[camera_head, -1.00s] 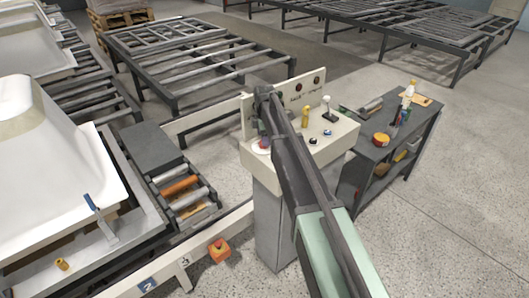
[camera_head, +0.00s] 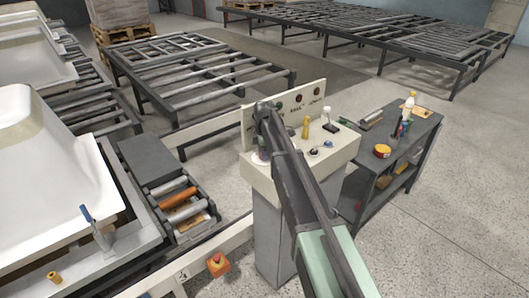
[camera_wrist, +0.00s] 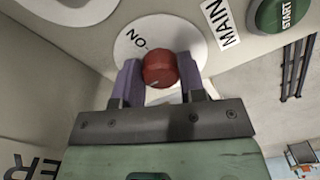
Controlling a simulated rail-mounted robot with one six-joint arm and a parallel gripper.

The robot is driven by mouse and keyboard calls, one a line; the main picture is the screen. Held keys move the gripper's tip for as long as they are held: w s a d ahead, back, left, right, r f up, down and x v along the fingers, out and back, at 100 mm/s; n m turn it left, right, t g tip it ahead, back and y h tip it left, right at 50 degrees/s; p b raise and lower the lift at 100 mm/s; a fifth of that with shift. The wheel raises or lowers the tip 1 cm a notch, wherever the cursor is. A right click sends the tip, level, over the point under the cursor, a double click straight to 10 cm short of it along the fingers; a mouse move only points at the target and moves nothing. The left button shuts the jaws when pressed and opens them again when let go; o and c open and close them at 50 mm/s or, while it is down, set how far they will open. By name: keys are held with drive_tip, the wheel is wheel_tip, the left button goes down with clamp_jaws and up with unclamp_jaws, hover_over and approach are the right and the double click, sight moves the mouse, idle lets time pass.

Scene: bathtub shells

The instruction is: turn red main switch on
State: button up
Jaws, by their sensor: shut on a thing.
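The red main switch is a round red knob (camera_wrist: 160,66) on a white disc (camera_wrist: 190,38) in the wrist view. The disc carries the word ON and a short tick, beside a MAIN label (camera_wrist: 221,22). A small pale mark shows on the knob's near side. My gripper (camera_wrist: 160,78) has its two purple fingers on either side of the knob, shut on it. In the head view my gripper (camera_head: 261,157) is at the left end of the cream control box (camera_head: 335,152), and my arm hides most of the knob.
A green START button (camera_wrist: 282,12) is near the knob. A yellow handle (camera_head: 306,127) and a black lever (camera_head: 331,127) stand on the control box. A dark cart (camera_head: 408,135) with bottles is to the right, and a roller conveyor (camera_head: 180,200) to the left.

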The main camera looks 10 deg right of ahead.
drive_tip(key=shift+m, duration=0.3)
drive_tip(key=m, duration=0.3)
drive_tip(key=shift+s+m, duration=0.1)
drive_tip(key=shift+m, duration=0.3)
drive_tip(key=m, duration=0.4)
drive_tip(key=shift+m, duration=0.3)
drive_tip(key=m, duration=0.4)
drive_tip(key=shift+s+a, duration=0.1)
drive_tip(key=m, duration=0.4)
drive_tip(key=shift+m, duration=0.3)
drive_tip(key=o, duration=0.9)
